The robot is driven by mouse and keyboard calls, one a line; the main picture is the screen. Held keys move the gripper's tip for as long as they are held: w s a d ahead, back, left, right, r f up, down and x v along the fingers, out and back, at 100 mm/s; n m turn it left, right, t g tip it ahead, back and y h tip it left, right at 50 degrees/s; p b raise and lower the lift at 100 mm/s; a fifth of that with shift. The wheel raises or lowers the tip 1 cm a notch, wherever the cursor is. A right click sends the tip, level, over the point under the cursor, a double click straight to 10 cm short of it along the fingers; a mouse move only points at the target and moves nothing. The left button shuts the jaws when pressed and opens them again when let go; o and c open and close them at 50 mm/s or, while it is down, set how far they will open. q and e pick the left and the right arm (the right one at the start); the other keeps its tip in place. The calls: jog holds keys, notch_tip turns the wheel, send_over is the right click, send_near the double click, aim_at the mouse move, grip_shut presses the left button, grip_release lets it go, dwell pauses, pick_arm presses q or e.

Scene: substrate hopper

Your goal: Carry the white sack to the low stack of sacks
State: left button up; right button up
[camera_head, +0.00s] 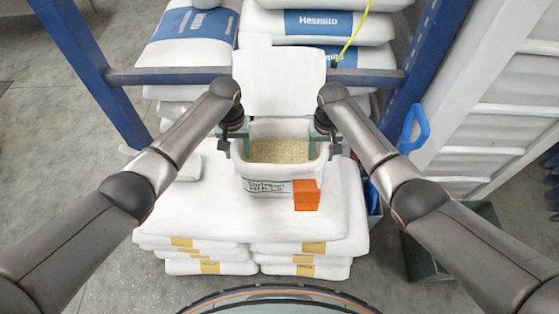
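A low stack of white sacks (185,215) with yellow labels lies in front of me, several sacks high. On top of it stands a white open-topped container (245,168) with tan grain inside, a handwritten label and an orange block on its front. I cannot tell whether this is the white sack of the task; no separate carried sack shows. My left gripper (232,140) is at the container's left side and my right gripper (325,138) at its right side, both close to the rim. Their fingertips are too small and partly hidden to tell whether they are closed on it.
A blue rack frame (170,77) spans behind, with larger white and blue Hesmito sacks (318,24) piled there. A blank white panel (275,85) stands upright behind the container. A dark green bin (425,258) and white slatted shelving (500,110) are at the right. Floor is clear at left.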

pick_arm(q)
jog(key=shift+f, duration=0.55)
pick_arm(e)
jog(key=shift+f, duration=0.55)
pick_arm(q)
jog(key=shift+c, duration=0.2)
pick_arm(e)
jog(key=shift+c, duration=0.2)
pick_arm(q)
grip_shut()
pick_arm(e)
grip_shut()
pick_arm(q)
jog(key=shift+w+r, duration=0.1)
jog(key=shift+r, duration=0.1)
pick_arm(e)
jog(key=shift+w+r, duration=0.1)
jog(key=shift+r, duration=0.05)
